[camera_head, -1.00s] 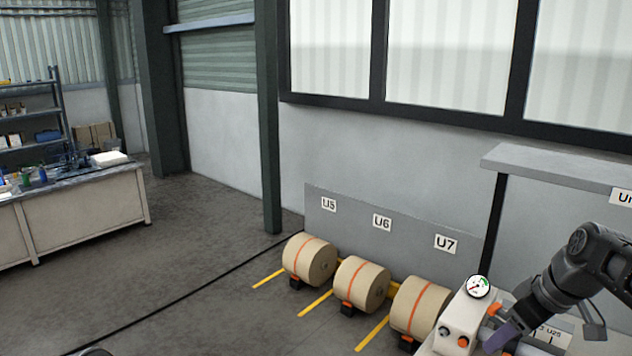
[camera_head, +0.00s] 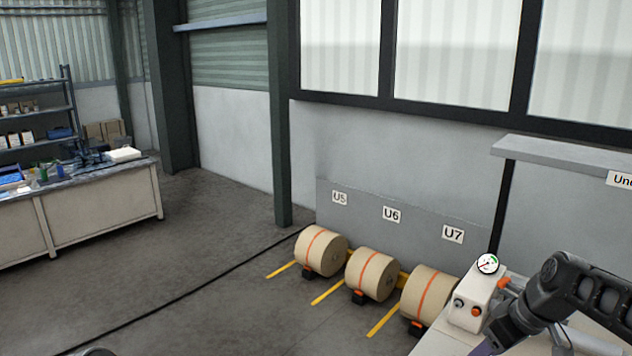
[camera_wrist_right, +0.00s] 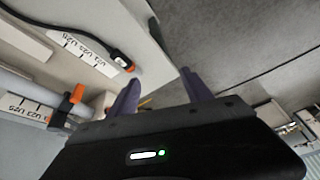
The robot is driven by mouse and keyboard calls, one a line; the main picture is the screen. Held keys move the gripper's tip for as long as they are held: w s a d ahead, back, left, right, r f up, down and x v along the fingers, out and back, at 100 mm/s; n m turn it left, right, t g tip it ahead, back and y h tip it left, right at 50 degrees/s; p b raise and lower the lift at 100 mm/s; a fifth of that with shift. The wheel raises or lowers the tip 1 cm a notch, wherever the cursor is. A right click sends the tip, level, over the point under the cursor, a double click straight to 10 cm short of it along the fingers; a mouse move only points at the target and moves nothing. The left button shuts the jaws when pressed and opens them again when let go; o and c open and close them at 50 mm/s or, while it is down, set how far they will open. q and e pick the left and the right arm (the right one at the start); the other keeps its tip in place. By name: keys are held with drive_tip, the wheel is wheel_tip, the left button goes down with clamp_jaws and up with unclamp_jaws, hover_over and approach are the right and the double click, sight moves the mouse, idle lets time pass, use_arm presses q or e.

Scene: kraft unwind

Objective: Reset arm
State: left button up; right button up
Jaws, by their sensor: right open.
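My right arm comes in from the right in the head view, with its black wrist low over the machine (camera_head: 478,292). The machine is a pale panel with a round gauge (camera_head: 487,263) and small buttons. My right gripper (camera_wrist_right: 160,92) shows in the right wrist view with two purple fingers apart and nothing between them. One finger overlaps the edge of the machine top in that view. Only part of a purple finger shows at the bottom of the head view. My left gripper is not in view.
Three brown paper rolls (camera_head: 371,275) with orange bands stand on the floor before a low grey panel marked U5, U6 and U7. A workbench (camera_head: 85,215) is at the left. In the right wrist view a black cable (camera_wrist_right: 70,28) lies beside the gripper.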

drive_tip(key=s+a+f+m+g, duration=0.1)
drive_tip(key=s+a+f, duration=0.1)
drive_tip(key=a+f, duration=0.5)
drive_tip(key=s+a+f+m+y, duration=0.1)
drive_tip(key=s+a+f, duration=0.15)
drive_tip(key=f, duration=0.85)
drive_tip(key=s+a+f+m+g, duration=0.1)
drive_tip(key=s+a+f, duration=0.1)
drive_tip(key=a+f, duration=0.5)
drive_tip(key=s+a+f+m, duration=0.1)
drive_tip(key=s+a+f, duration=0.2)
drive_tip(key=s, duration=0.3)
drive_tip(key=s+a+f+m, duration=0.1)
drive_tip(key=s+a+f, duration=0.2)
drive_tip(key=s+f, duration=0.2)
drive_tip(key=s+a+f+m+g, duration=0.1)
drive_tip(key=s+a+f+m, duration=0.1)
drive_tip(key=s+f, duration=0.3)
drive_tip(key=s+a, duration=0.1)
drive_tip(key=s, duration=0.2)
drive_tip(key=shift+s+y, duration=0.2)
drive_tip(key=shift+y, duration=0.2)
